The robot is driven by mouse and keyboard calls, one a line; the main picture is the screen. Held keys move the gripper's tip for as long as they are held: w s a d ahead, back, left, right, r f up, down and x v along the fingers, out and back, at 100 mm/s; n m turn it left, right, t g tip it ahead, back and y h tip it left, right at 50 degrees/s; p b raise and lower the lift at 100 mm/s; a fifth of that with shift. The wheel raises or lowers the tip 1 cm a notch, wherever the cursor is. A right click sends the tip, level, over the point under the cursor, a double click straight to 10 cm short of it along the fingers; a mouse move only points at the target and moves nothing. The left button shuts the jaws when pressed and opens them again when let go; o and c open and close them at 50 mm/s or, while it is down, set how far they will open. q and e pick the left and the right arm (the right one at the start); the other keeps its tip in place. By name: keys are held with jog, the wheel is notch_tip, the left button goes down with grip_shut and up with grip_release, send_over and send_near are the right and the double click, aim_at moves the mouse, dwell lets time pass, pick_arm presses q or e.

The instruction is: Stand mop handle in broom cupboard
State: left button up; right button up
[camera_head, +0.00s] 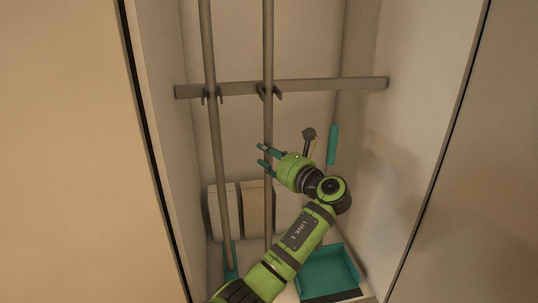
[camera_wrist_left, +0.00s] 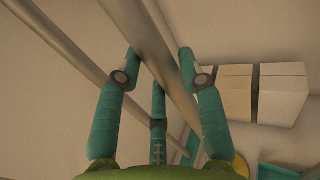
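A grey pole, which looks like the mop handle (camera_head: 268,50), stands nearly upright in the cupboard. It passes by the right-hand clip (camera_head: 266,92) of the wall rail; I cannot tell whether it is seated there. My left gripper (camera_head: 263,155) is at its middle, below the rail, fingers pointing left. In the left wrist view the pole (camera_wrist_left: 158,52) runs between the spread fingers (camera_wrist_left: 160,60), with slim gaps seeming to show beside the fingertips. The pole's lower end is partly hidden by my arm. My right gripper is not in view.
A second pole (camera_head: 208,50) leans at the left clip, with a teal foot (camera_head: 231,262). Pale boxes (camera_head: 225,212) stand at the back. A teal dustpan (camera_head: 328,270) lies low on the right; a teal grip (camera_head: 332,145) hangs above. Cupboard side walls flank the arm.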

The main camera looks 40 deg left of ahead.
pick_arm(q)
jog(key=shift+o, duration=0.3)
jog(key=shift+d+f, duration=0.1)
jog(key=shift+d, duration=0.1)
jog(key=v, duration=1.1)
jog(key=shift+s+d, duration=0.2)
jog(key=shift+d, duration=0.15)
